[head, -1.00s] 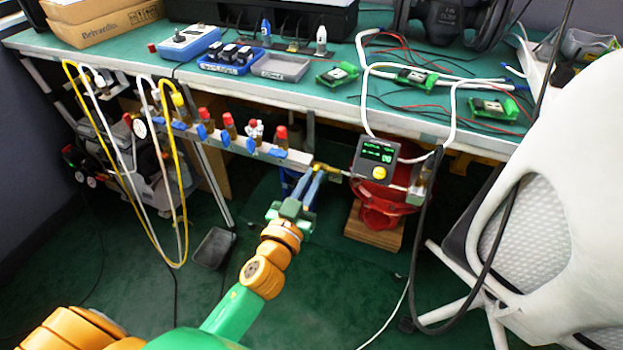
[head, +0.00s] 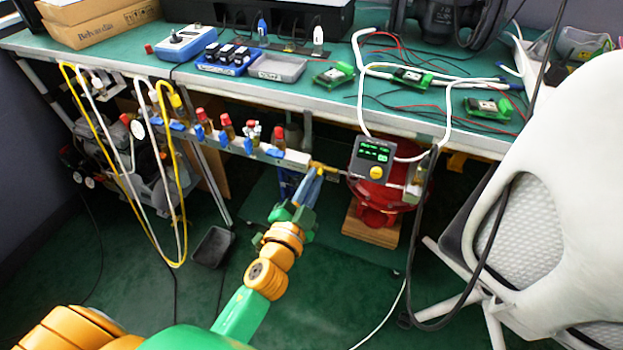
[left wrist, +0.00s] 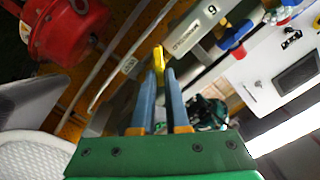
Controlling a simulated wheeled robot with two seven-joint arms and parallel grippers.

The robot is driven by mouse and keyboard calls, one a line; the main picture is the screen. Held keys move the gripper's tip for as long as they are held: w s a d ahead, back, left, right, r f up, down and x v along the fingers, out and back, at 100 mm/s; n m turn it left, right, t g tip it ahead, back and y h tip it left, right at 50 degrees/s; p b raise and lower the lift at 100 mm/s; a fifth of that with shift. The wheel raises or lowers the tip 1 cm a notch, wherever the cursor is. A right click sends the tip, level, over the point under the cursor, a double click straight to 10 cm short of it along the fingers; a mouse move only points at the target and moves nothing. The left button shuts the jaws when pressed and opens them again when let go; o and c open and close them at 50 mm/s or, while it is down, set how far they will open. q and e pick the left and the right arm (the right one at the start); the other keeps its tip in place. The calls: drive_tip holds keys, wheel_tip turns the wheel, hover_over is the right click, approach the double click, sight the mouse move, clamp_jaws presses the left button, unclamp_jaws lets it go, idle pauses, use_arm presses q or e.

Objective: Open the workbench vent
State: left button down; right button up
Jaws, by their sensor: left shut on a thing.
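The workbench vent shows as a small yellow lever (head: 325,167) at the right end of the metal air manifold, under the bench's front edge. My left gripper (head: 317,172) reaches up to it from below. In the left wrist view, the two blue fingers (left wrist: 162,75) are closed on the yellow lever (left wrist: 158,55), which stands between their tips. The fingers hide part of the lever and its fitting. The positioner box (head: 370,158), with a green-lit display and a yellow knob, hangs just right of the lever. My right gripper is not in view.
The manifold (head: 235,143) carries several red-capped fittings and blue valves, left of my gripper. A red actuator (head: 375,205) stands on a wooden block behind the positioner. A white chair (head: 560,200) fills the right side. Hoses and cables hang at both sides.

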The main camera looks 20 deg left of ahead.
use_arm(q)
drive_tip(key=m, duration=0.6)
drive_tip(key=f+m, duration=0.1)
drive_tip(key=m, duration=0.2)
drive_tip(key=shift+d+m, duration=0.2)
drive_tip(key=shift+m, duration=0.1)
idle(0.5)
drive_tip(key=c, duration=0.9)
unclamp_jaws()
